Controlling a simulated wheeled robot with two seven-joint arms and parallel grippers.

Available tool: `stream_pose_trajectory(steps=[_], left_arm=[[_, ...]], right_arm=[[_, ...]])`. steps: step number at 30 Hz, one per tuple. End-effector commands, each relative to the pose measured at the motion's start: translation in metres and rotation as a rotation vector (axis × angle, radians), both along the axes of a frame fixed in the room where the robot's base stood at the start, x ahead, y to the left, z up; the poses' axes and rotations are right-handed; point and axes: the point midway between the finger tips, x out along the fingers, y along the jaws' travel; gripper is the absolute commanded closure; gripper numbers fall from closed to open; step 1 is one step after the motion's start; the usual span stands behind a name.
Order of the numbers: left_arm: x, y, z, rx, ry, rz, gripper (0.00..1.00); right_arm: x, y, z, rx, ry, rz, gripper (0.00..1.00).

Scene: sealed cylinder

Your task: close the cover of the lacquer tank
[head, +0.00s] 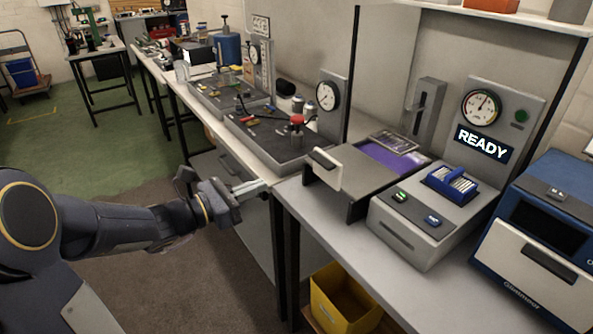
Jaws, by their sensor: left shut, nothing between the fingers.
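The lacquer tank (417,155) appears to be the low unit with a purple surface on the right-hand bench. A flat grey cover (352,180) lies over its front part, with a pale front panel and a dark handle (324,158). Purple shows uncovered behind the cover, and a dark rack (394,142) sits at the back. My left gripper (256,187) is shut and empty, left of the cover's front and apart from it, by the bench edge. My right gripper is not in view.
A grey unit (415,220) with buttons and a blue rack stands right of the tank, below a READY sign (483,143). A blue oven-like box (540,240) is at far right. A yellow bin (342,300) sits below. Tool trays (265,140) lie behind on the left bench.

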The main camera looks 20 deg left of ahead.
Motion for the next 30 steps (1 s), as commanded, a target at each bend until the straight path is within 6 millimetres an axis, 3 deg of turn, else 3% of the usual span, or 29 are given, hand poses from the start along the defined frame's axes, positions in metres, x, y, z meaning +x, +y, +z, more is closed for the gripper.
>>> stream_pose_trajectory(steps=[18,30], left_arm=[[0.089,-0.073,0.002,0.004,-0.001,-0.007,1.00],[0.107,-0.085,0.001,0.005,-0.002,-0.004,1.00]], right_arm=[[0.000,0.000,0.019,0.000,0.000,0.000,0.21],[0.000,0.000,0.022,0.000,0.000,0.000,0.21]])
